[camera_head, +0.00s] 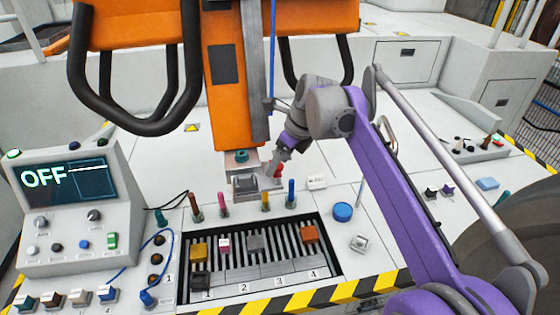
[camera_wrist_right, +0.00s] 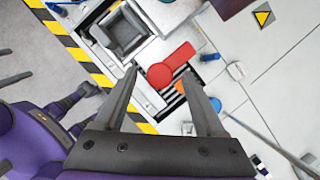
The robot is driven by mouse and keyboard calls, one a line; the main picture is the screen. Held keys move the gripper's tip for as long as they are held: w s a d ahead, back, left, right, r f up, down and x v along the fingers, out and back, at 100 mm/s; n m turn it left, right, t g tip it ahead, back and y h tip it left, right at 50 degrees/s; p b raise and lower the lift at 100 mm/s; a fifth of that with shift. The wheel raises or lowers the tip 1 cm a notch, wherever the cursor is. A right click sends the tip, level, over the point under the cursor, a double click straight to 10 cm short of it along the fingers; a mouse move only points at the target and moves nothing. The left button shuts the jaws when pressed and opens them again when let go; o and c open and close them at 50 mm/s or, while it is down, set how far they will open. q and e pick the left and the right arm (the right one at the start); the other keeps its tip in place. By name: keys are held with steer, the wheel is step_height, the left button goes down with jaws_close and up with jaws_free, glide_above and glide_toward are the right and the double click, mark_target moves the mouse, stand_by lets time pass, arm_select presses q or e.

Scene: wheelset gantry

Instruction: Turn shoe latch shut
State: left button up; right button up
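The red shoe latch (camera_wrist_right: 172,66) shows in the right wrist view as a round hub with a short flat handle angled up and right. It lies beside the grey shoe (camera_wrist_right: 126,34). In the head view the red latch (camera_head: 277,170) is partly hidden by my right gripper (camera_head: 277,156), at the right side of the shoe (camera_head: 244,182) under the orange column. In the wrist view my right gripper (camera_wrist_right: 159,76) has its two fingers spread wide, with the latch showing between and beyond the tips. I cannot tell whether a finger touches it. My left gripper is not in view.
A slotted tray (camera_head: 332,278) with several coloured blocks lies in front. Several coloured pegs stand behind it. A console (camera_head: 72,215) reading OFF is at left. A blue round cap (camera_head: 342,211) sits right of the tray.

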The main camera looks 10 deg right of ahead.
jaws_close()
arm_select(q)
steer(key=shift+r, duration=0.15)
arm_select(e)
steer(key=n, duration=0.1)
steer(key=n+g+p, duration=0.1)
steer(key=n, duration=0.1)
steer(key=n+y+p, duration=0.1)
steer(key=shift+w+d+r, duration=0.1)
steer(key=shift+w+r, duration=0.05)
steer(key=shift+w, duration=0.1)
steer(key=n+g, duration=0.1)
steer(key=n, duration=0.1)
steer(key=n+g+p, duration=0.1)
steer(key=n, duration=0.1)
steer(key=n+g+p, duration=0.1)
steer(key=n, duration=0.1)
steer(key=shift+w+n, duration=0.25)
steer(key=shift+n, duration=0.15)
steer(key=n+g+p, duration=0.1)
steer(key=n, duration=0.2)
steer(key=shift+w, duration=0.1)
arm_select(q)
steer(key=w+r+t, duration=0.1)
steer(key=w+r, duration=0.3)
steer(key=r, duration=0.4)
arm_select(e)
steer(key=shift+n+g+h, duration=0.5)
steer(key=shift+n+g, duration=0.1)
steer(key=shift+n, duration=1.6)
